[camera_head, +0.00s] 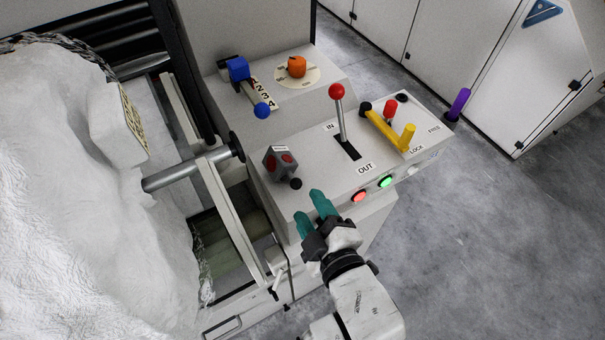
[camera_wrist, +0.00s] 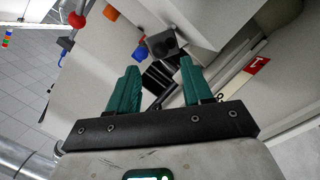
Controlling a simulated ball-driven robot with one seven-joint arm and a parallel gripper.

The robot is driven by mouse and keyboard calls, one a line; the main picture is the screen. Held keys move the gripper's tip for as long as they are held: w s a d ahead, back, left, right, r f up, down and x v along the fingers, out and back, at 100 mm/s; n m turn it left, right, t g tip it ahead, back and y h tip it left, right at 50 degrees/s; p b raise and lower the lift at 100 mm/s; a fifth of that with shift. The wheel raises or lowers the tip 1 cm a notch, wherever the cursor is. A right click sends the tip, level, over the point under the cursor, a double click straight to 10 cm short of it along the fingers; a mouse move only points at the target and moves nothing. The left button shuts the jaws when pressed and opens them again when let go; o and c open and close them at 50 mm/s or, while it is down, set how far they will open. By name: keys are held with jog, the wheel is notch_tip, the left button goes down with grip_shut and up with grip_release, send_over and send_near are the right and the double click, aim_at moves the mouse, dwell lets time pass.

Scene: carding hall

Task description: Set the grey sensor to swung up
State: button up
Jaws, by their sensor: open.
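The grey sensor (camera_head: 280,163) is a small dark grey block with red round faces, on the near left part of the white control panel (camera_head: 325,180). A small black knob (camera_head: 296,184) sits at its lower right. In the wrist view the sensor (camera_wrist: 166,43) shows as a dark box with a round face, beyond the fingertips. My gripper (camera_head: 309,206) has teal fingers and is at the panel's near edge, just below and right of the sensor. In the wrist view my gripper (camera_wrist: 159,66) is open, with nothing held between its fingers.
A red-knobbed lever (camera_head: 338,92), a yellow handle (camera_head: 390,130), and lit red (camera_head: 358,196) and green (camera_head: 385,181) buttons are right of the sensor. A blue lever (camera_head: 262,110) and orange knob (camera_head: 297,66) stand behind. A grey roller (camera_head: 185,172) and white fleece (camera_head: 80,190) lie left.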

aim_at(298, 188)
jog(key=x, duration=0.8)
jog(key=shift+w+a, duration=0.1)
jog(key=shift+c, duration=0.3)
grip_shut()
